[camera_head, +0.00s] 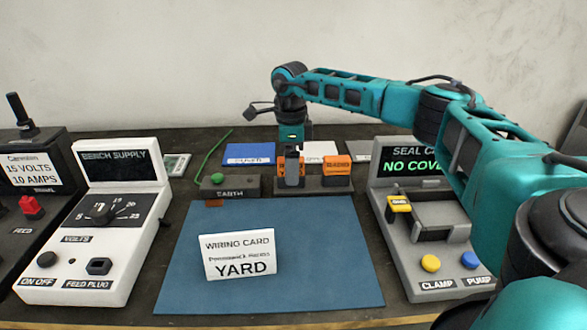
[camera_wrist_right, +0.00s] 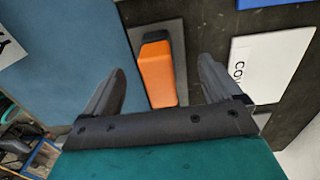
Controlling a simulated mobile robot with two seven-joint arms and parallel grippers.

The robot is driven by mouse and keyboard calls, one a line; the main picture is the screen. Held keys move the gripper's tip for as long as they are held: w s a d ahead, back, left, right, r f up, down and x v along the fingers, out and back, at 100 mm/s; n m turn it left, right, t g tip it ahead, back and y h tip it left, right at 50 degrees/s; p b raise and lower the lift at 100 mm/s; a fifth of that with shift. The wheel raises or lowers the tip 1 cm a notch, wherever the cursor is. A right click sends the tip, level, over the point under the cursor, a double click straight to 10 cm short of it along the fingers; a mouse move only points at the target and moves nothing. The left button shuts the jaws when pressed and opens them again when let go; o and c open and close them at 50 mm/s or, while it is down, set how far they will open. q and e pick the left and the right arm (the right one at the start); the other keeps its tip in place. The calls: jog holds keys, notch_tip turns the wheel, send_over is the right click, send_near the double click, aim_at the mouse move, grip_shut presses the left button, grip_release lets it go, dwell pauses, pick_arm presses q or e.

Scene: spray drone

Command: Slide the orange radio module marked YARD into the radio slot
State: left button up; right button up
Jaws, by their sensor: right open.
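Two orange modules stand in a dark grey rack at the back of the mat. The left module (camera_head: 292,170) is partly hidden by my right gripper (camera_head: 291,176), and I cannot read its mark. The right module (camera_head: 337,166) has a label too small to read surely. My right gripper is open above the left module. In the right wrist view, one orange module (camera_wrist_right: 156,72) stands between the open fingers (camera_wrist_right: 160,80), with gaps on both sides. I cannot make out the radio slot. My left gripper is out of view.
A white wiring card (camera_head: 240,254) reading YARD stands on the blue mat (camera_head: 325,265). A block marked EARTH (camera_head: 243,187) with a green cable is left of the rack. A bench supply (camera_head: 95,225) is left, a seal unit (camera_head: 430,260) right.

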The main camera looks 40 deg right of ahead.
dwell(0.4)
jog(key=shift+p, duration=0.35)
grip_shut()
dwell(0.9)
jog(key=shift+r, duration=0.15)
jog(key=shift+r+p, duration=2.9)
jog(key=shift+p, duration=0.1)
jog(key=shift+f, duration=0.1)
